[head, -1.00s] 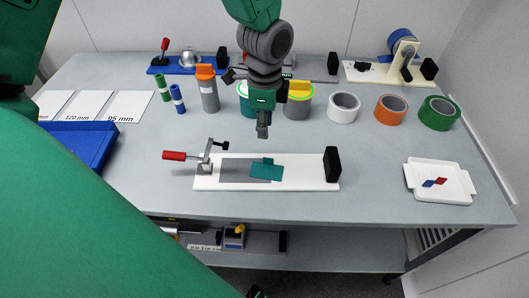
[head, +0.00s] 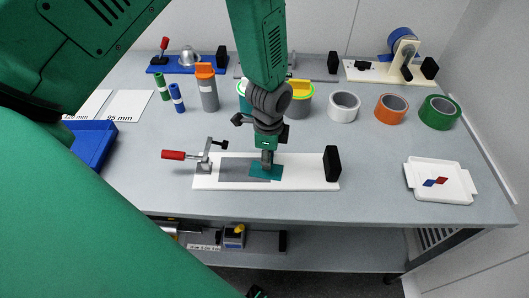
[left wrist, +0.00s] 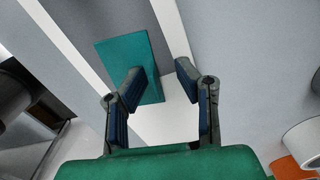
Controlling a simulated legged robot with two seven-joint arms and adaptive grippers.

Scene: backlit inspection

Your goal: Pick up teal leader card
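The teal leader card (head: 273,174) lies on the white board (head: 315,176), over the right end of a grey strip (head: 238,172). My left gripper (head: 267,163) is above the card, its fingers overlapping the card's upper part in the head view. In the left wrist view the gripper (left wrist: 162,98) is open, with a wide empty gap between its fingers. There the card (left wrist: 126,60) lies beyond the left finger, which hides part of it. I cannot tell whether a finger touches the card.
A red-handled clamp (head: 190,155) stands at the board's left end and a black block (head: 332,163) at its right end. Tape rolls (head: 344,107) and capped cylinders (head: 207,92) stand behind. A white tray (head: 440,195) lies at right; the table between is clear.

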